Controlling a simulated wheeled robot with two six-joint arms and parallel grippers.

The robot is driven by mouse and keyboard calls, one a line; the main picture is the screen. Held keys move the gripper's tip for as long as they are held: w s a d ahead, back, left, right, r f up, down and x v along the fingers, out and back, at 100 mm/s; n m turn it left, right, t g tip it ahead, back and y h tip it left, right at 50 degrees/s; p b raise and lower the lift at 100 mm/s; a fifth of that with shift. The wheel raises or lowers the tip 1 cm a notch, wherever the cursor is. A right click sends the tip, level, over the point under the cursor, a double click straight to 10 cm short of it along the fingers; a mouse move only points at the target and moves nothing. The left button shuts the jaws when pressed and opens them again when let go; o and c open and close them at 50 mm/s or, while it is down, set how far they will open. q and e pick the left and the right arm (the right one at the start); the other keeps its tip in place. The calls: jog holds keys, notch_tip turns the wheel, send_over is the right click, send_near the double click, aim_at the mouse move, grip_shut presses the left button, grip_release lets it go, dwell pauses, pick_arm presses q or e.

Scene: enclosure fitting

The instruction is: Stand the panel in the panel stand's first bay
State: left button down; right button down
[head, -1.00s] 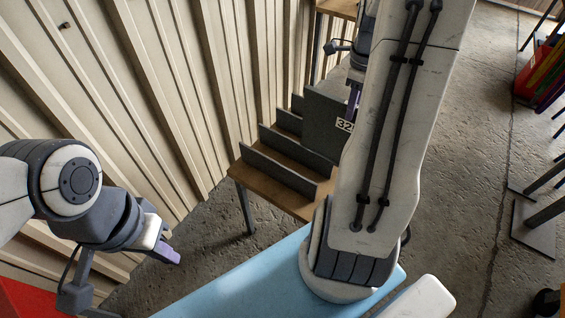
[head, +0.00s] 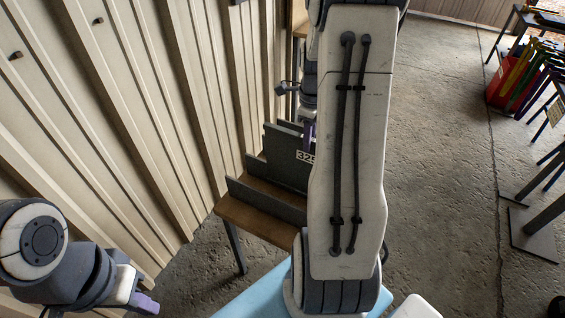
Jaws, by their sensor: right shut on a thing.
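The panel (head: 286,155) is a dark grey plate with a white number label, upright among the dividers at the back part of the panel stand. The panel stand (head: 255,223) has a brown wooden base with several upright dark dividers. The panel's lower edge is hidden behind a divider, so I cannot tell whether it rests in a bay. My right gripper (head: 309,131) is shut on the panel near its upper right, mostly hidden behind my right arm. My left gripper (head: 146,304) is at the lower left, away from the stand; its jaw gap is not clear.
A corrugated wall (head: 150,120) runs close along the stand's left side. My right arm covers the stand's right part. A light blue surface (head: 245,301) lies in front. A red bin (head: 505,93) with coloured plates stands at the right. Concrete floor between is clear.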

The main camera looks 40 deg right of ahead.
send_over(283, 156)
jog(key=s, duration=0.1)
jog(key=f, duration=0.2)
jog(key=a+f, duration=0.1)
jog(key=f, duration=0.1)
jog(key=shift+f+p, duration=0.35)
jog(key=shift+f, duration=1.8)
jog(key=c, duration=0.8)
grip_release()
jog(key=shift+s, duration=0.1)
jog(key=shift+o, duration=0.2)
jog(key=shift+r, duration=0.2)
notch_tip(283, 156, up, 12)
